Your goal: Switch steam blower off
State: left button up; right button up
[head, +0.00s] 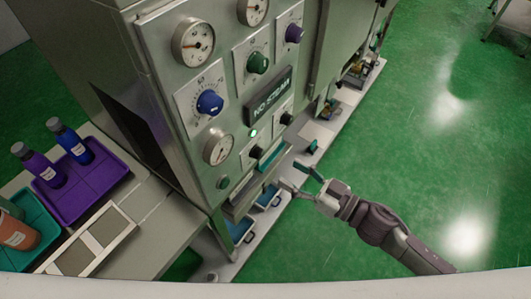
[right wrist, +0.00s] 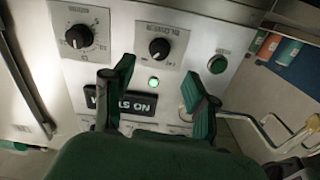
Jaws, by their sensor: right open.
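A grey machine panel carries a dark sign (head: 268,97) reading "NO STEAM", with a lit green lamp (head: 252,132) near its lower left. Two small black knobs, one at left (head: 257,152) and one at right (head: 287,118), sit below the sign. My right wrist view is upside down and shows the sign (right wrist: 120,101), the lit lamp (right wrist: 153,83), the left knob (right wrist: 160,48) and the right knob (right wrist: 78,36). My right gripper (head: 295,175) is open and empty, in front of the lower panel, apart from the knobs. My left gripper is not in view.
Above are a blue knob (head: 209,102), a green knob (head: 257,62), a purple knob (head: 294,33) and gauges. A green button (head: 223,182) sits low on the panel. Bottles stand in a purple tray (head: 92,187) at left. Green floor at right is clear.

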aim_at(261, 156)
jog(key=p+x, duration=0.1)
jog(key=x, duration=0.6)
jog(key=shift+w+a+r, duration=0.1)
jog(key=shift+w+a, duration=0.05)
jog(key=shift+a, duration=0.05)
jog(key=shift+w+a+p, duration=0.25)
jog(key=shift+a+p, duration=0.05)
jog(key=shift+a, duration=0.1)
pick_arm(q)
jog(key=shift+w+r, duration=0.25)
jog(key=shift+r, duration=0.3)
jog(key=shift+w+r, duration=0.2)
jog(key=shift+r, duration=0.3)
pick_arm(e)
grip_shut()
